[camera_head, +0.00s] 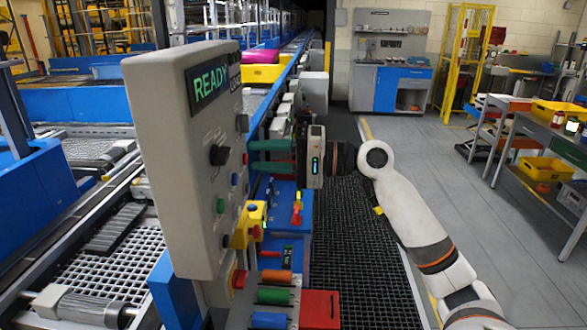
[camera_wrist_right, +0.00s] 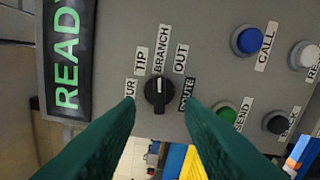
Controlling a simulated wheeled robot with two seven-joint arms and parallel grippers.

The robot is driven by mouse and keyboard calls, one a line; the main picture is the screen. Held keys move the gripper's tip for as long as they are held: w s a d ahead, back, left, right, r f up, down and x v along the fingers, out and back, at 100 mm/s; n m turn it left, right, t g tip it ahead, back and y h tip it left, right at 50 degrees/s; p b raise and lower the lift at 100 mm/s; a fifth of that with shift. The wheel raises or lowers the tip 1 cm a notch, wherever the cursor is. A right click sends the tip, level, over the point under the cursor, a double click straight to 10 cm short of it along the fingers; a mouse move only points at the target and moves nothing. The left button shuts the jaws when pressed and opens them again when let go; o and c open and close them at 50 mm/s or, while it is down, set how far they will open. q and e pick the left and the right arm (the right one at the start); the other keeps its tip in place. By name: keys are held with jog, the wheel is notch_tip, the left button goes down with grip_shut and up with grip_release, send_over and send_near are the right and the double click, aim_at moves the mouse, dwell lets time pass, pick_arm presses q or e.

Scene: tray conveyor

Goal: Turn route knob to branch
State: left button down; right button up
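The route knob (camera_head: 219,155) is a black round knob on the grey control panel (camera_head: 170,120). In the right wrist view the knob (camera_wrist_right: 158,94) has a pale mark on its face, pointing roughly up in the picture, towards the TIP and BRANCH labels. I cannot tell exactly which. The BRANCH label (camera_wrist_right: 163,50) is above the knob, with OUT to its right. My right gripper (camera_head: 254,155) has two green fingers, apart and empty, pointing at the panel. In the wrist view the knob lies between and just beyond the fingertips, apparently untouched. My left gripper is not in view.
A READY display (camera_head: 208,82) is above the knob. Blue (camera_wrist_right: 247,40), green (camera_wrist_right: 226,106) and black (camera_wrist_right: 276,123) buttons sit near it. A yellow box (camera_head: 249,224) projects below the fingers. Conveyors run behind the panel; the floor at right is open.

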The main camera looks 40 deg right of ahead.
jog(key=b+v, duration=0.2)
jog(key=v, duration=0.4)
jog(key=shift+s+d, duration=0.15)
jog(key=shift+s, duration=0.05)
